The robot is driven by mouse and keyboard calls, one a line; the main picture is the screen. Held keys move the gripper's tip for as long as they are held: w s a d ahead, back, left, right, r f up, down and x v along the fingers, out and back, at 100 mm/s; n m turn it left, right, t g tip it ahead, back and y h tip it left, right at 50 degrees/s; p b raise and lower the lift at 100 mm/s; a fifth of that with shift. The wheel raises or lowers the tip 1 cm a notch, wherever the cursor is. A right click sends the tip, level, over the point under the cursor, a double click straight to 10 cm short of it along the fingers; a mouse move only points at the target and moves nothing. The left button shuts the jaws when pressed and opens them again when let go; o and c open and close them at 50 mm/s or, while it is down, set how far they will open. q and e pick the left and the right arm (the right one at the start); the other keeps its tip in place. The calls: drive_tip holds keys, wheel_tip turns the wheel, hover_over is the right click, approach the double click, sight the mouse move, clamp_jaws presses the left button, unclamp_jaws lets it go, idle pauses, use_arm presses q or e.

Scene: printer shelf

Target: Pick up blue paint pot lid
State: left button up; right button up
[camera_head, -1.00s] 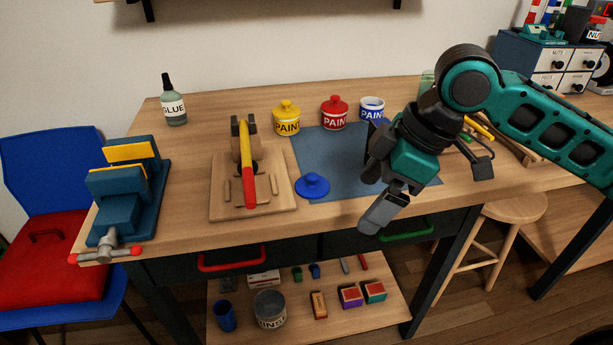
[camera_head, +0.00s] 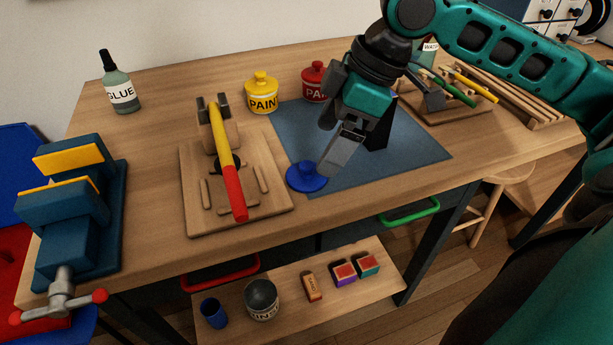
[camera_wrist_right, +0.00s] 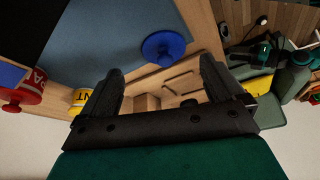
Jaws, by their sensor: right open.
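The blue paint pot lid (camera_head: 306,177) lies on the workbench at the left edge of the blue-grey mat, its knob up. It also shows in the right wrist view (camera_wrist_right: 164,47), beyond the fingertips. My right gripper (camera_head: 328,170) is open and empty, just right of the lid and close to it in the head view. In the right wrist view its two fingers (camera_wrist_right: 160,80) stand apart with nothing between them. I cannot tell whether a finger touches the lid. The blue paint pot is not visible in the head view. My left gripper is not in view.
The mat (camera_head: 400,160) is mostly bare. A wooden board (camera_head: 262,205) with a red-yellow handled tool stands left of the lid. Yellow (camera_head: 262,93) and red (camera_head: 315,82) paint pots stand behind. A vise (camera_head: 75,215) and a glue bottle (camera_head: 120,82) are at the left.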

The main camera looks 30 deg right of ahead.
sight(313, 164)
drive_tip(key=b+x, duration=0.1)
drive_tip(key=x, duration=0.1)
drive_tip(key=b+x, duration=0.1)
drive_tip(key=x, duration=0.1)
drive_tip(key=shift+s+a+f, duration=0.15)
drive_tip(key=shift+a, duration=0.25)
drive_tip(key=shift+a+f, duration=0.15)
drive_tip(key=shift+f, duration=0.3)
drive_tip(key=shift+c, duration=0.3)
drive_tip(key=c, duration=1)
drive_tip(key=shift+r, duration=0.1)
